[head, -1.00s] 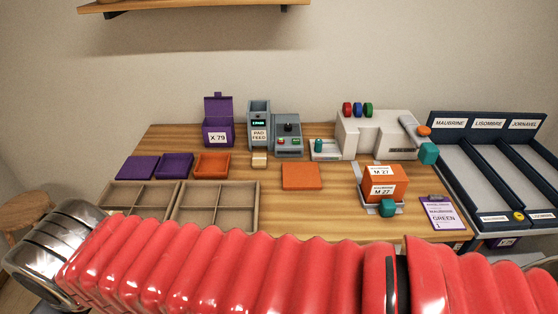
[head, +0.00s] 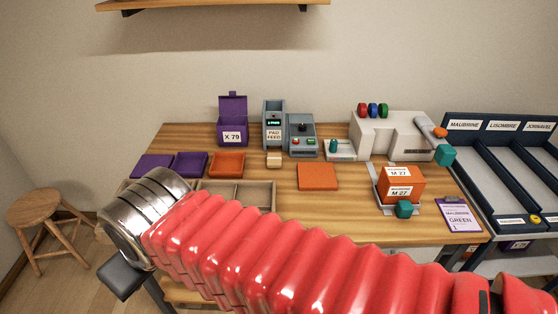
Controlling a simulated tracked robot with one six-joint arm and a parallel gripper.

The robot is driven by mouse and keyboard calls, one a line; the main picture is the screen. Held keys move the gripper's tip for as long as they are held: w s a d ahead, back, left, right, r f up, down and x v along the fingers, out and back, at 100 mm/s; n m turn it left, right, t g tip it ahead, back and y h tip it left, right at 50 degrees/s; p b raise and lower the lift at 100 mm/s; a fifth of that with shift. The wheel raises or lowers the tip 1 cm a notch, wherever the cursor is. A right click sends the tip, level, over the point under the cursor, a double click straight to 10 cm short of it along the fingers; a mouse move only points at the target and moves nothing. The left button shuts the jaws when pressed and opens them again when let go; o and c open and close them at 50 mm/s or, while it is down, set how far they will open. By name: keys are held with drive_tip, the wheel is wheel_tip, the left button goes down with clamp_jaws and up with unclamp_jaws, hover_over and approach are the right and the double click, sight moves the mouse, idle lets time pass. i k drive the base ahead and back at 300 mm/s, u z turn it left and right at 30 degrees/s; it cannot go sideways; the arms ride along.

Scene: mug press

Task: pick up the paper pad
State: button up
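A small pale beige block (head: 274,160), which looks like the paper pad, sits on the wooden table in front of the grey pad feed unit (head: 273,126). Nothing touches it. My red ribbed arm crosses the lower part of the view and ends at the left in a silver cuff with a dark part below it. No gripper fingers can be made out, and my arm is well short of the pad.
Purple and orange trays (head: 227,164) lie left of the pad, an orange mat (head: 317,177) right of it. A grey button unit (head: 301,135), a white press (head: 388,135) and an orange M 27 box (head: 401,185) stand further right. My arm partly covers the divided tray (head: 262,196).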

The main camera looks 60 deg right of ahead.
sight(274, 159)
drive_tip(key=u, duration=0.05)
drive_tip(key=i, duration=1)
drive_tip(key=z, duration=0.05)
